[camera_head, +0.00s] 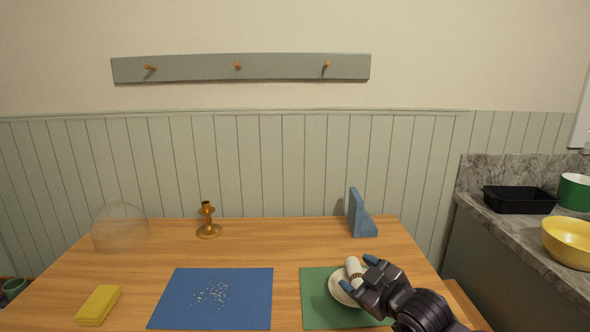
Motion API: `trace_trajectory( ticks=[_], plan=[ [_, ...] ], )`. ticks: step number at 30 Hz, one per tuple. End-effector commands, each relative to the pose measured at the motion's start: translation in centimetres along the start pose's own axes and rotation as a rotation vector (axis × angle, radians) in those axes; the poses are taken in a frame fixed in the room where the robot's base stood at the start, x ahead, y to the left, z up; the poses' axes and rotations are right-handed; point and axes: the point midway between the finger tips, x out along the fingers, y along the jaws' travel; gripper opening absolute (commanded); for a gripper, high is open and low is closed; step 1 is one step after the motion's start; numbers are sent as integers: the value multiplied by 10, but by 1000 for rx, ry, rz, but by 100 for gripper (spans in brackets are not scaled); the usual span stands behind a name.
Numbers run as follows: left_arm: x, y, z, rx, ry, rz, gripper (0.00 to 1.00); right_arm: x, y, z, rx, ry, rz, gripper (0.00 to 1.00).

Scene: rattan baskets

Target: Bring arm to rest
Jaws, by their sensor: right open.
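My right gripper (358,275) reaches in from the lower right, over the green mat at the table's front. Its blue-tipped fingers are open. They are close to a white roll-shaped item (354,268) that lies on a pale plate (338,290). I cannot tell whether the fingers touch the item. My arm hides part of the plate and of the green mat (313,314). My left gripper is not in view.
The wooden table (285,247) holds a blue mat (180,310) with white crumbs (213,294), a yellow sponge (98,305), a clear dome (120,228), a brass candlestick (207,222) and a blue bookend (358,218). A counter at right holds a black tray (518,201) and yellow bowl (568,242).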

Motion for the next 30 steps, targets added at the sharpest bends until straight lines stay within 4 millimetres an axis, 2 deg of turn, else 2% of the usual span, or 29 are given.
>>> trace_trajectory(
  ticks=[1,7,17,24,30],
  plan=[
    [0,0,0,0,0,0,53,-10,-8,14,62,2,25,68],
    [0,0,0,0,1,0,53,-49,-29,65,238,-6,128,68],
    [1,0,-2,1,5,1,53,-136,-76,160,385,-157,272,68],
    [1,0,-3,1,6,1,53,-215,-129,228,506,-350,332,68],
    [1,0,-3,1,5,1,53,-268,-172,260,580,-476,344,68]
  ],
)
